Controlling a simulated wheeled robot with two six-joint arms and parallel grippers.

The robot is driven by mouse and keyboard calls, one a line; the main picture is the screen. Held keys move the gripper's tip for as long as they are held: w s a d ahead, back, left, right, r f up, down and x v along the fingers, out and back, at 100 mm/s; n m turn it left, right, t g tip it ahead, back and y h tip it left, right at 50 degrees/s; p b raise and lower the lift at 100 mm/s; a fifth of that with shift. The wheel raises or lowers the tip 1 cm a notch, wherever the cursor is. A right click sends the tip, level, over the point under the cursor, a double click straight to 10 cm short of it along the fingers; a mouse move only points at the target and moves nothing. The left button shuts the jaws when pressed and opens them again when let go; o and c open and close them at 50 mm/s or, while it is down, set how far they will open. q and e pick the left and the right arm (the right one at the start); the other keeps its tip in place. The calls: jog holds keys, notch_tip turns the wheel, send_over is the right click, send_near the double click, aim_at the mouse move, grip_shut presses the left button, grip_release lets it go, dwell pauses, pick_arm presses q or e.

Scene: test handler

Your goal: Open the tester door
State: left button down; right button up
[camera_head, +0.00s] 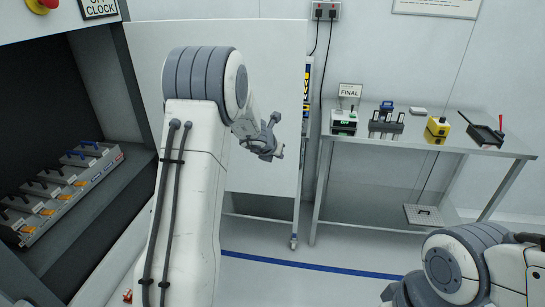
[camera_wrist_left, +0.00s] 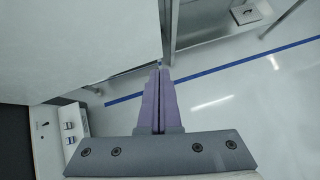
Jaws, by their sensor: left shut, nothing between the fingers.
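The tester (camera_head: 85,110) stands at the left of the head view, its dark bay uncovered. A large white panel (camera_head: 275,70), which looks like its door, stands swung out at the bay's right side. It also fills the upper left of the left wrist view (camera_wrist_left: 80,45). My left gripper (camera_head: 276,136) is in front of the panel's right part in the head view. Its fingers (camera_wrist_left: 157,75) are shut with nothing between them, near the panel's lower edge in the wrist view. I cannot tell whether they touch it. My right gripper is out of view; only its arm shows at lower right.
Several units (camera_head: 60,195) sit in a row inside the bay. A table (camera_head: 465,147) at the right holds a small printer-like box (camera_head: 344,122), a yellow device (camera_head: 437,130) and a black tray (camera_head: 485,135). A blue line (camera_head: 320,266) crosses the open floor.

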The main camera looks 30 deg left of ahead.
pick_arm(q)
jog(key=v, duration=0.5)
jog(key=shift+s+d+r+p, duration=0.1)
jog(key=shift+s+r+p, duration=0.15)
jog(key=shift+s+p, duration=0.15)
